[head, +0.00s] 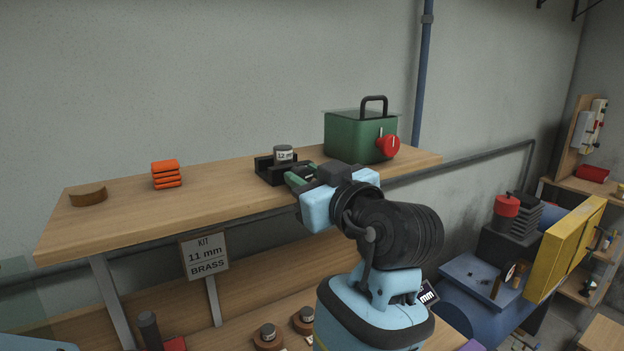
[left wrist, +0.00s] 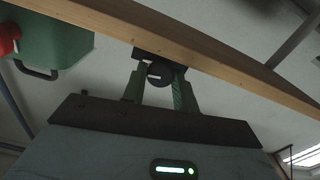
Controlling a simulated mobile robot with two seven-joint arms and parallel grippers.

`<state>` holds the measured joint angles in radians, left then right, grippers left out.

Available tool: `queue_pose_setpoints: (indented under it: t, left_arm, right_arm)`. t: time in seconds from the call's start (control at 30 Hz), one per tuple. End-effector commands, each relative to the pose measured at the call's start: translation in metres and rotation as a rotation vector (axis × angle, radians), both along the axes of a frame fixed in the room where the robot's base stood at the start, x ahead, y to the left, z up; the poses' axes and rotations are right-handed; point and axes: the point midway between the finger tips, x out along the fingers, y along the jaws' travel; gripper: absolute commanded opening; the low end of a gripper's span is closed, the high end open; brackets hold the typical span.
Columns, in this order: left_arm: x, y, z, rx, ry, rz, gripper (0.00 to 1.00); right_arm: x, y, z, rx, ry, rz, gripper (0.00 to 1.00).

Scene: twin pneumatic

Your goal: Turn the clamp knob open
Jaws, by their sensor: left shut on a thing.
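The black clamp (head: 265,174) sits near the front edge of the wooden shelf. A grey cylinder (head: 283,152) labelled 12 mm stands upright in it. My left gripper (head: 296,178) reaches the clamp's front from the right, its green fingers at the block. In the left wrist view, which is upside down, the round dark clamp knob (left wrist: 158,73) with a pale mark lies between the fingers of my left gripper (left wrist: 160,82), which is shut on it. In the head view the gripper hides the knob. My right gripper is not in view.
A green box (head: 350,138) with a red knob (head: 387,146) stands right of the clamp. Orange stacked pieces (head: 166,174) and a brown disc (head: 88,195) lie to the left. A sign (head: 205,257) reading "KIT 11 mm BRASS" stands below the shelf's front edge.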

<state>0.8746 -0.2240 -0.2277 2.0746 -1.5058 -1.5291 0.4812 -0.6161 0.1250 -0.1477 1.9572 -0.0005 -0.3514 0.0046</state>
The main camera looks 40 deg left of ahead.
Motion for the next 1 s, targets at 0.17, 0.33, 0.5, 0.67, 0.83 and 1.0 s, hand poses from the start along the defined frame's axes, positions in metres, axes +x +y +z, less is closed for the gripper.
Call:
queue_pose_setpoints:
  t: [0.17, 0.33, 0.5, 0.67, 0.83, 1.0]
  left_arm:
    - [0.0, -0.0001, 0.0, -0.014, -0.034, 0.0, 0.06]
    - [-0.0003, -0.0001, 0.0006, -0.014, -0.033, 0.0, 0.06]
    - [-0.0003, -0.0001, 0.0006, -0.013, -0.032, 0.0, 0.46]
    - [-0.0003, 0.0, 0.0005, -0.013, -0.031, 0.0, 0.49]
    - [-0.0001, 0.0001, 0.0004, -0.013, -0.031, 0.0, 0.49]
    - [0.0005, 0.0016, 0.0004, -0.013, -0.031, 0.0, 0.49]
  right_arm:
    - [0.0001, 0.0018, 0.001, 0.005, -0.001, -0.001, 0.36]
    - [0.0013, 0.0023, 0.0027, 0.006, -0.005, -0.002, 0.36]
    - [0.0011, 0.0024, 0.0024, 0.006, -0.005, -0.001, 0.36]
    - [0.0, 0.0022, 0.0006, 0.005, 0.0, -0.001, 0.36]
    - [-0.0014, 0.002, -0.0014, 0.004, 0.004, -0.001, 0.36]
    - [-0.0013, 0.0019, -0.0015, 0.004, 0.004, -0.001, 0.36]
